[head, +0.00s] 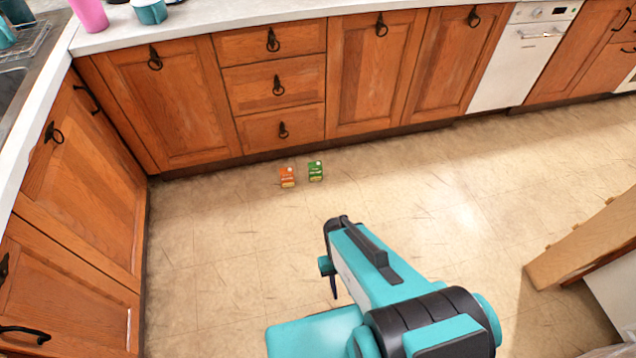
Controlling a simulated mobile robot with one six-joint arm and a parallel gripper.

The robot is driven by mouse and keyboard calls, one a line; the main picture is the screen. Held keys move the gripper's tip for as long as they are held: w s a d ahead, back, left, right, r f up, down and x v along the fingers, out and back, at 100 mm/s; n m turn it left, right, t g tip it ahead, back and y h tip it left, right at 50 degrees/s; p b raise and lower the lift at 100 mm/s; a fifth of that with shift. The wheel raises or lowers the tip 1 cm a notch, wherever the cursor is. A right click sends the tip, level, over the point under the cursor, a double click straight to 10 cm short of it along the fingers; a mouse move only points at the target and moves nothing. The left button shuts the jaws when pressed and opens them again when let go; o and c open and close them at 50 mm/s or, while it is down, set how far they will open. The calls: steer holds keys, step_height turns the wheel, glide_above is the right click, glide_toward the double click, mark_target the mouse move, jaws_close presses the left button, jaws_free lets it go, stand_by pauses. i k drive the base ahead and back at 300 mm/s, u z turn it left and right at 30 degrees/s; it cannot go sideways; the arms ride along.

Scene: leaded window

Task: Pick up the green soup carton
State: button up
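The green soup carton (316,171) stands on the tiled floor near the foot of the wooden cabinets, in the upper middle of the head view. An orange carton (287,177) stands just to its left, with a narrow gap between them. My gripper (333,284) is at the end of my teal and black arm, nearer to me and below the cartons in the picture. It is well apart from both cartons. A dark finger points down, but the arm hides most of the gripper, so its opening does not show.
Wooden cabinets (175,107) with dark ring handles run along the back and left. A white dishwasher (522,62) is at the back right. A wooden piece of furniture (585,245) stands at the right edge. The floor (220,250) between my arm and the cartons is clear.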

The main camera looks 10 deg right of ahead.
mark_target(315, 168)
steer(key=z, duration=0.15)
steer(key=k, duration=0.85)
steer(key=u, duration=1.3)
steer(key=i, duration=2)
